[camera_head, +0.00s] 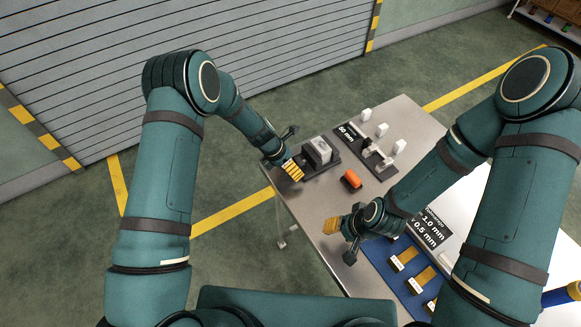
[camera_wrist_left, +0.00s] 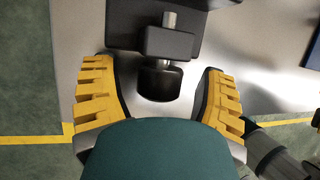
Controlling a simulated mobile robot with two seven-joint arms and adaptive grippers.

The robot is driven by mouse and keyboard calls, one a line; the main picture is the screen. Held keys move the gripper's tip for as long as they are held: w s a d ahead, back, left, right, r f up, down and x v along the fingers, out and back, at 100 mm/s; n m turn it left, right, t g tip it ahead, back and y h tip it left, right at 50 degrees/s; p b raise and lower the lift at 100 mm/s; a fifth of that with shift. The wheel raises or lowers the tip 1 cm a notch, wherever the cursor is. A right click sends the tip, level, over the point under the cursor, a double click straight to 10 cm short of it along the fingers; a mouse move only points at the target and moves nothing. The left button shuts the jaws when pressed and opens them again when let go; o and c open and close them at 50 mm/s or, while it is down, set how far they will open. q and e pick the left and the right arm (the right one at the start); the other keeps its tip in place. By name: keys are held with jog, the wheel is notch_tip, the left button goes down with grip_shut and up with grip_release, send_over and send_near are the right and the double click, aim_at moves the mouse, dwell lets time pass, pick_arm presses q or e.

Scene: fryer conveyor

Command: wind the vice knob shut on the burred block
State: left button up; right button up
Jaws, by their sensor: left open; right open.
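The grey vice (camera_head: 319,156) stands near the table's far left edge, with a pale block, seemingly the burred block (camera_head: 323,147), at its top. In the left wrist view, the black round vice knob (camera_wrist_left: 160,84) sits at the end of the vice body (camera_wrist_left: 168,44). My left gripper (camera_head: 293,169) is at the knob end of the vice. Its yellow fingers are open on either side of the knob, with gaps on both sides. Its fingers hide the knob in the head view. My right gripper (camera_head: 334,226) is open and apart from the vice, over the table's front left.
An orange object (camera_head: 351,180) lies on the table (camera_head: 320,198) between the grippers. A dark fixture marked 50 mm (camera_head: 371,151) and several white pieces stand behind. A blue mat (camera_head: 377,256) with gauge-like blocks and a black sign (camera_head: 431,228) are at the right.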

pick_arm(q)
jog(key=c, duration=1.2)
jog(key=shift+s+m+t+y+b, duration=0.1)
jog(key=shift+m+t+y+b, duration=0.2)
jog(key=shift+t+y+b, duration=0.45)
jog(key=shift+t, duration=0.35)
jog(key=o, duration=1.2)
jog(key=v, duration=1.2)
jog(key=shift+d, duration=0.2)
